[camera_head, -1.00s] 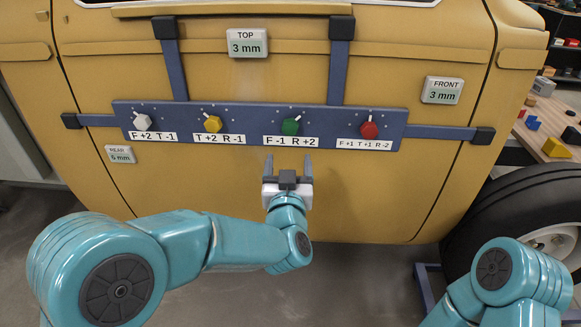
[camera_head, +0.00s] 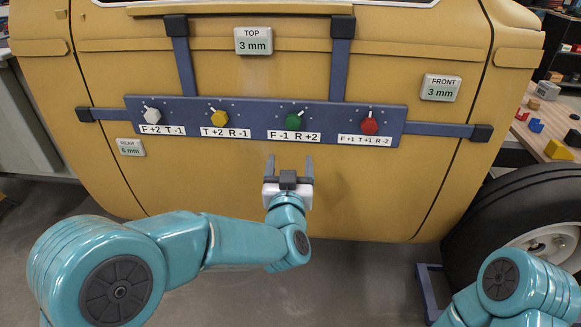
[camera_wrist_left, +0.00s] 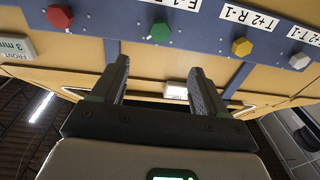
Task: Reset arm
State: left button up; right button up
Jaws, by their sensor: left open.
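My left gripper (camera_head: 289,170) is open and empty in front of the yellow door panel (camera_head: 365,190), below the blue bar (camera_head: 262,112). The bar carries a white knob (camera_head: 152,115), a yellow knob (camera_head: 218,117), a green knob (camera_head: 294,120) and a red knob (camera_head: 369,125), each above a label. In the left wrist view, the two fingers stand apart with nothing between them, and the green knob (camera_wrist_left: 160,32) is beyond them. My right arm shows at the lower right of the head view, but its gripper is out of view.
Small displays read TOP 3 mm (camera_head: 253,41), FRONT 3 mm (camera_head: 440,87) and REAR 6 mm (camera_head: 131,147). A black tyre (camera_head: 510,205) stands at the right. Behind it is a table (camera_head: 535,140) with coloured blocks. Open floor lies below the panel.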

pick_arm(q)
jog(key=a+f+g+y+p, duration=0.25)
jog(key=a+f+p, duration=0.35)
jog(key=a+f, duration=0.45)
jog(key=s+a+f+g+h+p, duration=0.2)
jog(key=s+a+f+g, duration=0.25)
jog(key=s+f, duration=0.4)
jog(key=s+d+f+g+h, duration=0.1)
jog(key=s+d+f+g, duration=0.1)
jog(key=s, duration=0.6)
jog(key=s+d+f+n+g+h+p, duration=0.1)
jog(key=s+d+f+g+h, duration=0.1)
jog(key=s+f+g, duration=0.3)
jog(key=s+d+f+g+h+p, duration=0.1)
jog(key=s+d+f+g+h, duration=0.1)
jog(key=s, duration=1)
notch_tip(320, 180, down, 3)
jog(key=shift+s+d+r+n+g, duration=0.2)
jog(key=shift+s+d+n+g, duration=0.3)
jog(key=shift+g, duration=0.6)
